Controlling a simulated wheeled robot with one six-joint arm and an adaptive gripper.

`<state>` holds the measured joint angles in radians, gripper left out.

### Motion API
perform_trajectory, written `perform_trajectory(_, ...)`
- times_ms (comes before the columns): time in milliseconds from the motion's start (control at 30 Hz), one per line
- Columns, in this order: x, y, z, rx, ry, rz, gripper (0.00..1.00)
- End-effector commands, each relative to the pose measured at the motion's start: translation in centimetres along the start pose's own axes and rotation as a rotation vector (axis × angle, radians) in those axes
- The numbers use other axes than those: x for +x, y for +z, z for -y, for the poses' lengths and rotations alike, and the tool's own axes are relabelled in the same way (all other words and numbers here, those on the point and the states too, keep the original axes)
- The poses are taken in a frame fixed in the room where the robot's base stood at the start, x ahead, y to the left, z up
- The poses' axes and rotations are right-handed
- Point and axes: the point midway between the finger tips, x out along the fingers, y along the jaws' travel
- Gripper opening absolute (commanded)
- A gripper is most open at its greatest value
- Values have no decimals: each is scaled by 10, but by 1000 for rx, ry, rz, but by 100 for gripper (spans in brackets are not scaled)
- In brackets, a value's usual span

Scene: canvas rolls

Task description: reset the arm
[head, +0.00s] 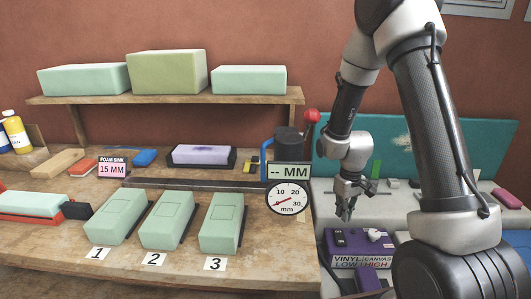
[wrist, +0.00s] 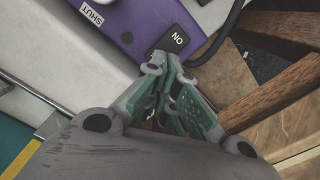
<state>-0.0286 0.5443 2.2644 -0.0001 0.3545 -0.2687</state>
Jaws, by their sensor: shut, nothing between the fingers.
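My gripper (head: 346,207) hangs at the end of my arm on the right side of the head view, pointing down above the white surface behind a purple box (head: 352,247). In the wrist view my gripper (wrist: 160,78) shows its green-padded fingers together with nothing between them. Whether the fingertips touch the box I cannot tell.
Green foam blocks numbered 1 to 3 (head: 168,221) lie on the wooden bench (head: 185,265). A dial gauge (head: 288,197) and a red-knobbed lever (head: 312,116) stand left of my gripper. A shelf (head: 165,99) holds larger blocks. Brown wooden bars (wrist: 270,85) lie right in the wrist view.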

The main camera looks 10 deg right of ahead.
Motion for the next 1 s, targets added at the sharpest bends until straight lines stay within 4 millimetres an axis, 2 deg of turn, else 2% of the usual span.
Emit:
perform_trajectory(133,0,39,11,65,-32,134,0)
perform_trajectory(167,-6,49,14,81,-37,160,0)
perform_trajectory(200,-21,59,16,104,-40,181,0)
perform_trajectory(433,-100,98,26,190,-33,182,0)
perform_trajectory(700,-195,150,38,266,-10,57,0)
perform_trajectory(900,-247,186,47,292,13,-107,0)
perform_trajectory(1000,-267,198,50,294,28,-206,0)
